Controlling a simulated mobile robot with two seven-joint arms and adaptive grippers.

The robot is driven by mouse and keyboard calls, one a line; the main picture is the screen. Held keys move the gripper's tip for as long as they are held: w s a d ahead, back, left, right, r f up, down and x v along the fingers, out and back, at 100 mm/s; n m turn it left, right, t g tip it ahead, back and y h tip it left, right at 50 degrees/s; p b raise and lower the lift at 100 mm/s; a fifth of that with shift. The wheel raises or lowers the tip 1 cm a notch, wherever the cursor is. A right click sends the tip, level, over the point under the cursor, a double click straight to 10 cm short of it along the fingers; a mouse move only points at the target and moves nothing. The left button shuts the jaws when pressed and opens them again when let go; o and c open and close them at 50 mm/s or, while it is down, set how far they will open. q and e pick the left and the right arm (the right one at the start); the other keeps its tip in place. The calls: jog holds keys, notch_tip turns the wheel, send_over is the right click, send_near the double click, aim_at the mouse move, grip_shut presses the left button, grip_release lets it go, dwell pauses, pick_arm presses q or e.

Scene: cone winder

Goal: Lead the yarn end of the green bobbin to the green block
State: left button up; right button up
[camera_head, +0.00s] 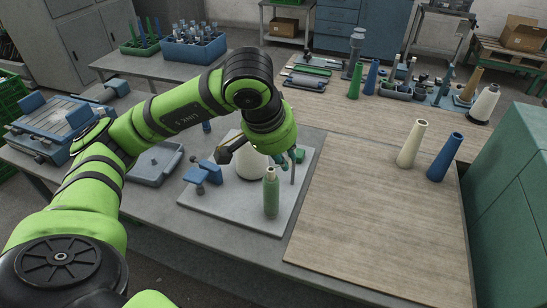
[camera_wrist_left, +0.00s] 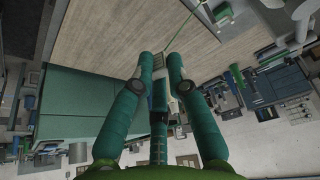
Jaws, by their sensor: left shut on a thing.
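The green bobbin (camera_head: 270,194) stands upright on the pale board (camera_head: 235,220) in the head view. A small green piece (camera_head: 299,155), which looks like the green block, shows at the board's right side, partly behind my gripper. My left gripper (camera_head: 286,163) is low over the board, just behind and right of the bobbin. In the left wrist view, a thin green yarn (camera_wrist_left: 187,25) runs from the fingertips of my left gripper (camera_wrist_left: 161,64) to the upper right. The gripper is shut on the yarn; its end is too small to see. My right gripper is not in view.
A white cone (camera_head: 250,163) stands behind the green bobbin, with blue blocks (camera_head: 210,171) to its left. Cream (camera_head: 411,145) and blue cones (camera_head: 445,158) stand on the wooden surface (camera_head: 380,220). Its front part is clear. A green cabinet (camera_head: 515,190) borders the right.

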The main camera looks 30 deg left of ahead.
pick_arm(q)
jog(key=shift+s+d+r, duration=0.35)
jog(key=shift+d, duration=0.2)
jog(key=shift+s+d+r, duration=0.35)
jog(key=shift+d, duration=0.15)
jog(key=shift+s+d+r+p, duration=0.15)
jog(key=shift+d+r+p, duration=0.05)
jog(key=shift+r, duration=0.75)
jog(key=shift+s+d+r+p, duration=0.15)
jog(key=shift+r, duration=0.75)
